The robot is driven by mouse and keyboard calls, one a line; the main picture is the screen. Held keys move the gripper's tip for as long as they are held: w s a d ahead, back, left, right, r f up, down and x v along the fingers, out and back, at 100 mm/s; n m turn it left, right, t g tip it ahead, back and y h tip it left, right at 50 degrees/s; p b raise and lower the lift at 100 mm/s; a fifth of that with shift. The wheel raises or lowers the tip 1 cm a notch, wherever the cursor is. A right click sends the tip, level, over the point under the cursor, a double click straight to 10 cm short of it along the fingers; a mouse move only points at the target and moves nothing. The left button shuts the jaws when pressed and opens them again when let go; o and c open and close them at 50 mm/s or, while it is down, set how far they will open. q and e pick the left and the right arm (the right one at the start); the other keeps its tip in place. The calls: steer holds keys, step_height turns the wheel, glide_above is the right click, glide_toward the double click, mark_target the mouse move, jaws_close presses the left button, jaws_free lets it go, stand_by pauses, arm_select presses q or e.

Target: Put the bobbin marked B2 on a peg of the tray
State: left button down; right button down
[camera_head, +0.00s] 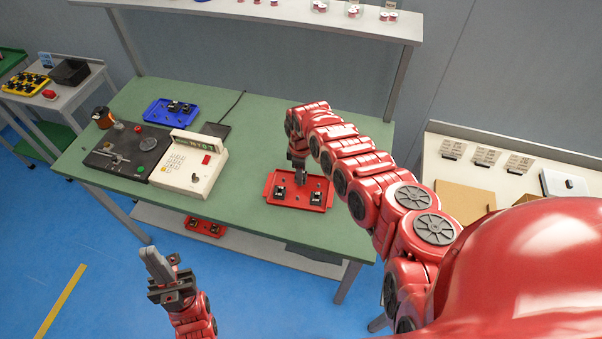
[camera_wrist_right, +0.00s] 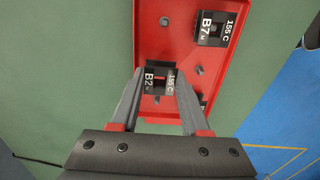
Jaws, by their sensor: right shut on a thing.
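The black bobbin marked B2 (camera_wrist_right: 150,82) is between the fingers of my right gripper (camera_wrist_right: 158,88), which is shut on it. In the head view my right gripper (camera_head: 298,170) is over the red tray (camera_head: 297,205) on the green bench. Whether B2 touches the tray is unclear. A bobbin marked B7 (camera_wrist_right: 212,28) sits in the tray's upper right in the wrist view; another is mostly hidden behind the right finger. Bare grey pegs (camera_wrist_right: 195,71) show. My left gripper (camera_head: 160,268) is in front of the bench, away from the tray; its finger gap is unclear.
A cream control box (camera_head: 195,165) and black winder (camera_head: 125,150) stand left of the tray. A blue tray (camera_head: 172,111) with dark parts is behind them. Another red tray (camera_head: 205,227) is on the lower shelf. Green bench surface (camera_head: 255,130) is clear behind the red tray.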

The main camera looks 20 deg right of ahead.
steer(key=shift+f, duration=0.1)
steer(key=shift+f+b, duration=0.9)
steer(key=shift+b, duration=0.05)
steer(key=shift+f, duration=0.1)
steer(key=shift+c, duration=1.6)
jaws_free()
steer(key=shift+w+r, duration=0.1)
steer(key=shift+r, duration=0.25)
step_height(320, 180, up, 17)
steer(key=b, duration=0.2)
